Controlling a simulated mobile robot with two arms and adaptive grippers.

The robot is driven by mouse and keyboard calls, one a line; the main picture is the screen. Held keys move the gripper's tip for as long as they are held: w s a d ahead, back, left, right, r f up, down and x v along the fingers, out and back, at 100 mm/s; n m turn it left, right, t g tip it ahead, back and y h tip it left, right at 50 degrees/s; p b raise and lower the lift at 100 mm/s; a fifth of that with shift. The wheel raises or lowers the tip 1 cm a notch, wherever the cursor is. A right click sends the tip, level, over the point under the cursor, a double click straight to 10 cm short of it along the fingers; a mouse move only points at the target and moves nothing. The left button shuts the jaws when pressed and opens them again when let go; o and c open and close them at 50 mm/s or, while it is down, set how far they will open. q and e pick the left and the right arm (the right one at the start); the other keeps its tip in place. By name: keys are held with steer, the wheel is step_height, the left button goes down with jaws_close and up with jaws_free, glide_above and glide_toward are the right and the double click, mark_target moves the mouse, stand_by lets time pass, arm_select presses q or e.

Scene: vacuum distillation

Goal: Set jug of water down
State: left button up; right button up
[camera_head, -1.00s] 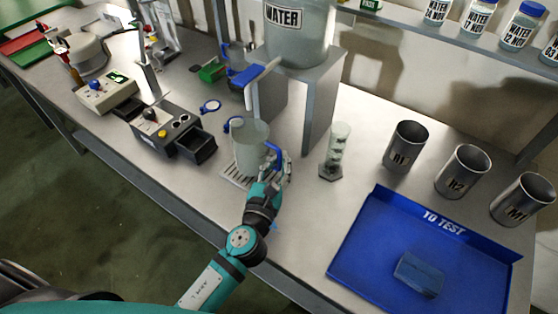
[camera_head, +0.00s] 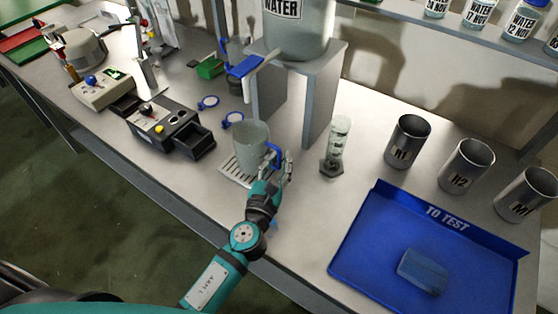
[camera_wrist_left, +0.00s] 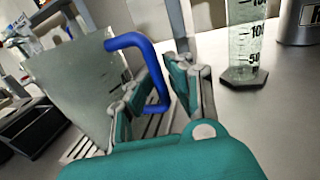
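The jug of water (camera_head: 251,148) is a translucent pale container with a blue handle (camera_head: 274,155). It stands upright on a slotted grate (camera_head: 232,171) at the table's front edge, below the tap. My left gripper (camera_head: 281,166) is at the handle, on the jug's right side. In the left wrist view the jug (camera_wrist_left: 75,85) fills the left, and its handle (camera_wrist_left: 157,80) passes between the two fingers (camera_wrist_left: 158,100). The fingers are spread apart around the handle. The water level inside cannot be made out. My right gripper is out of view.
A graduated cylinder (camera_head: 337,148) stands close to the right of the gripper. Metal beakers (camera_head: 408,142) and a blue tray (camera_head: 350,262) lie farther right. A large water tank (camera_head: 298,30) on a stand (camera_head: 320,95) is behind. Black instruments (camera_head: 165,128) are left.

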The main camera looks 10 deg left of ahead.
arm_select(q)
steer(key=shift+o, duration=0.9)
steer(key=shift+r, duration=0.1)
steer(key=shift+r, duration=0.1)
steer(key=s+b, duration=0.1)
steer(key=s, duration=0.2)
steer(key=s+b, duration=0.1)
steer(key=s, duration=0.3)
steer(key=s+b, duration=0.1)
steer(key=s, duration=0.3)
steer(key=shift+a+f, duration=0.2)
steer(key=shift+a, duration=0.15)
steer(key=shift+s+r, duration=0.1)
steer(key=shift+s, duration=0.45)
